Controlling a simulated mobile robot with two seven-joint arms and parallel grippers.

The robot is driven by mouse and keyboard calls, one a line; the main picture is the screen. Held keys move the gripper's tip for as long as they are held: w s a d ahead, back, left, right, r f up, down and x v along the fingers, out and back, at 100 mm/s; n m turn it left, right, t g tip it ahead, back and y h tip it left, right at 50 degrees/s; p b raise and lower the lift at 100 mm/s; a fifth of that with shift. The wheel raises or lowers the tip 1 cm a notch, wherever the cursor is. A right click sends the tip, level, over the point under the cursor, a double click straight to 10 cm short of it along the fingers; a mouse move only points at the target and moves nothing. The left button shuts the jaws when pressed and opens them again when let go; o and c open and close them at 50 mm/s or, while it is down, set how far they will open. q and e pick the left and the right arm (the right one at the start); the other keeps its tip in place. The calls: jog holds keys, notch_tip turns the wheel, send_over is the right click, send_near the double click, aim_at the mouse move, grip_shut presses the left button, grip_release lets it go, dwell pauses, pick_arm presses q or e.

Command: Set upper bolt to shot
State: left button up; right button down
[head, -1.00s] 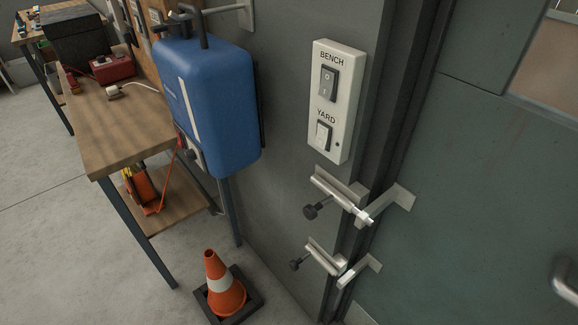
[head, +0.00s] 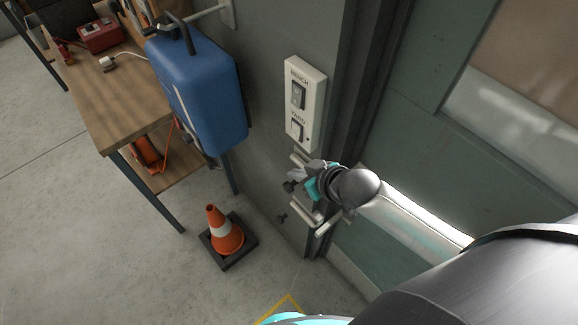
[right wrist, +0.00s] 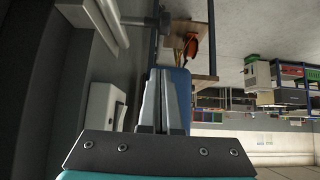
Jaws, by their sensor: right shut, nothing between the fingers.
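The upper bolt (head: 299,159) is a pale bar on the wall just below the switch plate. Most of it, including its door end, is hidden behind my right gripper and wrist in the head view. A dark knob (head: 290,187) shows beside the gripper. My right gripper (head: 301,179) is shut and empty, over or right by the upper bolt; contact cannot be told. In the right wrist view, the closed fingers (right wrist: 164,105) point past a pale bolt (right wrist: 88,16) with a dark knob (right wrist: 160,20), apart from them in the picture. My left gripper is out of view.
The lower bolt (head: 305,212) sits below, with its own dark knob (head: 281,218). The BENCH/YARD switch plate (head: 303,103) is close above. A traffic cone (head: 226,232) stands on the floor. The green door (head: 400,115) is right.

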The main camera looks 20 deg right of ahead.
aim_at(286, 183)
jog(key=w+f, duration=0.1)
jog(key=f, duration=0.1)
jog(key=w+a+f, duration=0.1)
jog(key=f, duration=0.1)
jog(key=w+f, duration=0.1)
jog(key=f, duration=0.2)
jog(key=shift+w+a+b, duration=0.3)
jog(key=shift+w+a, duration=0.05)
dwell(0.4)
jog(key=shift+s+f, duration=0.1)
